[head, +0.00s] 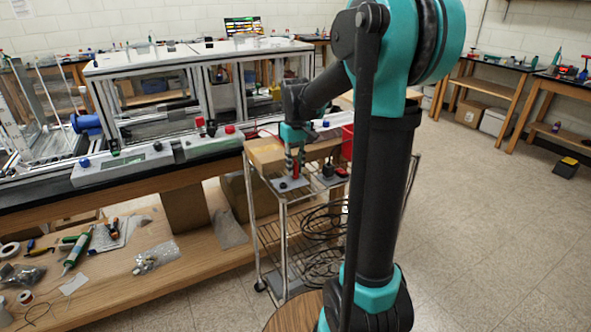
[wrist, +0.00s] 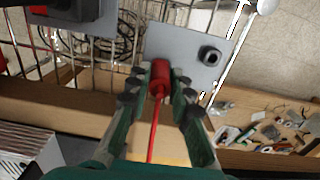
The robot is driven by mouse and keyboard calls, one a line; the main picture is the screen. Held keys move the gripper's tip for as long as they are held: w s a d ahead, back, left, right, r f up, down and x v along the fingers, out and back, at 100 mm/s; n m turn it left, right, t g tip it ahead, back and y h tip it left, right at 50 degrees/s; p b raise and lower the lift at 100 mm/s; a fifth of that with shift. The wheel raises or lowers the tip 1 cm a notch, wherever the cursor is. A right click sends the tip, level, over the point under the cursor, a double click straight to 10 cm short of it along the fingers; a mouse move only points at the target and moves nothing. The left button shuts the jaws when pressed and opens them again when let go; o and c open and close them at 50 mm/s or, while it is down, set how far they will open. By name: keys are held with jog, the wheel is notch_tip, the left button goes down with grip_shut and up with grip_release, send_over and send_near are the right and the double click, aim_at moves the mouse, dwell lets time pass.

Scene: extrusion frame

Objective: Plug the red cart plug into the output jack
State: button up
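The red plug (wrist: 160,74) is between the two fingertips of my gripper (wrist: 159,88), with a red cable running back towards the wrist. The fingers look closed on its sides. In the head view my gripper (head: 295,158) points down over the front of the cart, with a bit of red between its fingers. A grey plate (wrist: 165,45) with a black jack (wrist: 211,55) lies just beyond and to the right of the plug in the wrist view. The plug appears apart from the jack. The jack also shows in the head view (head: 283,185). No output label is readable.
A second grey plate with a black and red fitting (head: 328,170) sits to the right on the cart. The wire cart (head: 283,235) holds coiled black cables. A workbench (head: 150,185) stands at left; open floor lies right.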

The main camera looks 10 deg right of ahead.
aim_at(295, 163)
grip_shut()
jog(key=shift+r, duration=0.1)
jog(key=shift+r, duration=2.9)
jog(key=shift+w+r, duration=0.1)
